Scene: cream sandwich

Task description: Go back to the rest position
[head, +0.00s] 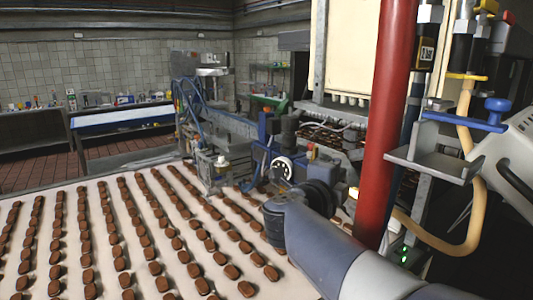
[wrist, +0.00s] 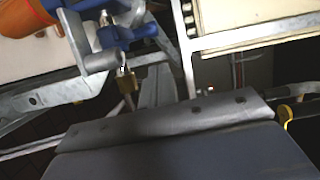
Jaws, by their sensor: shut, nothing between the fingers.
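My arm shows in the head view, reaching in from the bottom right to a dark joint beside the conveyor belt (head: 20,262). I cannot make out my gripper's fingers there; the far end of the arm merges with the dark machinery behind it. In the wrist view no fingers can be made out either. That view shows a grey panel (wrist: 180,155) across the bottom and a blue part (wrist: 125,36) at the upper left.
Rows of brown sandwich pieces (head: 177,243) lie on the pale belt. A red post (head: 385,120) stands close behind my arm. A blue handle (head: 463,121), a yellow hose (head: 470,215) and a white machine housing (head: 515,150) crowd the right. A workbench (head: 120,115) stands far left.

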